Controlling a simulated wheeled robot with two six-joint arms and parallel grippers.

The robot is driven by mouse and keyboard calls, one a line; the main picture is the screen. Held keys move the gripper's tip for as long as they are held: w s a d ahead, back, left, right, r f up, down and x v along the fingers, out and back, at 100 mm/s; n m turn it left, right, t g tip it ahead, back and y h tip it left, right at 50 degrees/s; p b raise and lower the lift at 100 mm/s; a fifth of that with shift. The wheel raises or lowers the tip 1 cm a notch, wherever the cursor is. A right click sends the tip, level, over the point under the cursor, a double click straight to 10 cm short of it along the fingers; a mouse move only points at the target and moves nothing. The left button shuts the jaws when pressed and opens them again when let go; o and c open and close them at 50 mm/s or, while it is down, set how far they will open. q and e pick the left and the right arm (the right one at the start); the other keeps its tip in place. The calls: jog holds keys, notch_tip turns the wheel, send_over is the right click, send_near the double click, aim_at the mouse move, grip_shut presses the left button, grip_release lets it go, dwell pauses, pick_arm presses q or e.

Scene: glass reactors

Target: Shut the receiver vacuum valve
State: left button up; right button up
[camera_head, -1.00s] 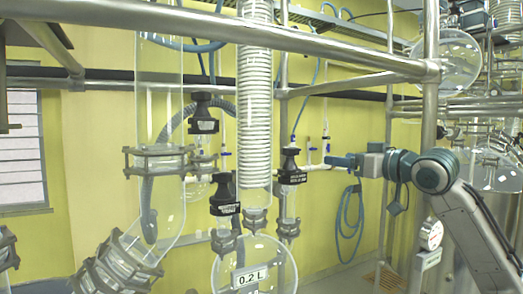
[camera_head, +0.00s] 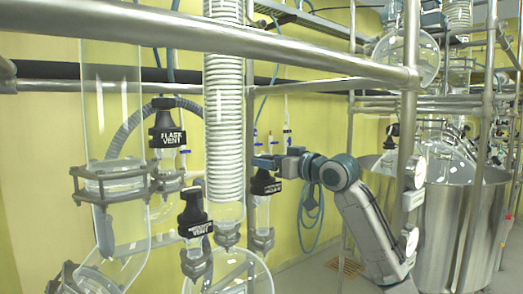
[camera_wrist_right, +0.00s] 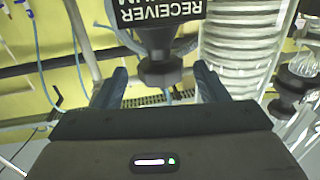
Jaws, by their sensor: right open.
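The receiver vacuum valve (camera_head: 265,186) is a black handle with a white-lettered label, right of the coiled glass column in the head view. In the right wrist view its label (camera_wrist_right: 160,12) reads "RECEIVER" upside down, with the second line cut off. A narrower dark end of the valve (camera_wrist_right: 160,72) shows between my fingers. My right gripper (camera_head: 268,162) is at the top of this valve, its fingers open (camera_wrist_right: 157,84) with one on each side of the dark end. I cannot tell whether they touch it. My left gripper is not in view.
Two similar black valves, labelled "FLASK VENT" (camera_head: 166,137) and a second vent (camera_head: 193,218), stand to the left. The coiled glass column (camera_head: 224,125) is close beside the gripper. A steel rail (camera_head: 230,40) crosses in front. A blue hose (camera_head: 311,205) hangs behind.

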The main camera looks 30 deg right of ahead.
jog(key=shift+w+a+r+p, duration=0.2)
jog(key=shift+w+p, duration=0.15)
jog(key=shift+w, duration=0.3)
jog(key=shift+w+a, duration=0.1)
jog(key=shift+w, duration=0.3)
jog(key=shift+w+p, duration=0.25)
jog(key=shift+p, duration=0.1)
jog(key=shift+w+a+f, duration=0.1)
jog(key=shift+w+f, duration=0.05)
jog(key=shift+w, duration=0.05)
jog(key=c, duration=1)
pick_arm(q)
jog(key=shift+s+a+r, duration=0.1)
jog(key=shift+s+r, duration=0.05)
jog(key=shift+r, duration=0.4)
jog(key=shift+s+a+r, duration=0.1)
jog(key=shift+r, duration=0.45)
pick_arm(e)
jog(key=shift+h, duration=0.3)
jog(key=m+h, duration=0.2)
jog(key=h, duration=0.1)
jog(key=shift+a+m, duration=0.1)
jog(key=shift+m, duration=0.2)
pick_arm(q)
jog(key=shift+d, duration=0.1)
pick_arm(e)
jog(key=shift+m+h, duration=1.7)
jog(key=shift+h, duration=1.1)
